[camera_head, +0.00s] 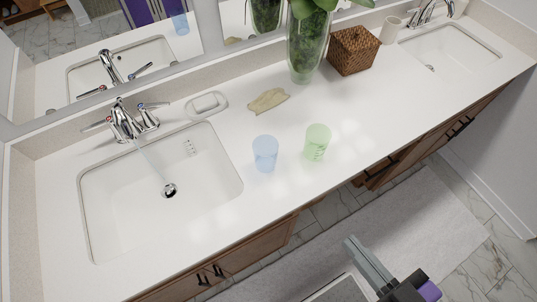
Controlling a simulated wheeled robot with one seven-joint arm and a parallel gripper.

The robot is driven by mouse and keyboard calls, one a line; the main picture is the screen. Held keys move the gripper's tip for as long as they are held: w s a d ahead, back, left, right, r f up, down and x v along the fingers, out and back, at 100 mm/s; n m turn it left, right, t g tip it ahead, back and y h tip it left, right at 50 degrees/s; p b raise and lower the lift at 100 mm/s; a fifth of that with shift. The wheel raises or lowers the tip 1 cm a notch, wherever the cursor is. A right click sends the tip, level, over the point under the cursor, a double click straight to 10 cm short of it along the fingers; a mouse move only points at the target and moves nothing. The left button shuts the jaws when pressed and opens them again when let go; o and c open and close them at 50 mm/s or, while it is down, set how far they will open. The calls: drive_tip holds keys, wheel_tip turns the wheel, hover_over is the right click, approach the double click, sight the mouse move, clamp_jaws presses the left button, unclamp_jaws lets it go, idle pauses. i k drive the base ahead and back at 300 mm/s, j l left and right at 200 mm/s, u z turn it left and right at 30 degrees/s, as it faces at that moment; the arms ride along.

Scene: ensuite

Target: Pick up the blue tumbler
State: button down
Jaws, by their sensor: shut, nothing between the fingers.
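The blue tumbler (265,153) stands upright on the white counter (345,181), just right of the left sink. A green tumbler (317,142) stands close to its right, with a small gap between them. My gripper (352,243) is low at the bottom of the view, in front of the counter and over the floor mat. It is apart from the blue tumbler, to its lower right. Its fingers are together and hold nothing.
The left sink (140,209) with its faucet (131,122) lies left of the tumblers. A soap dish (206,105), a crumpled tan cloth (268,100), a plant vase (308,48) and a wicker basket (353,51) stand behind. The counter right of the green tumbler is clear.

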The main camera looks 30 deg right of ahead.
sight(264, 144)
drive_tip(key=j, duration=1.2)
drive_tip(key=j+z, duration=0.15)
drive_tip(key=j, duration=1.05)
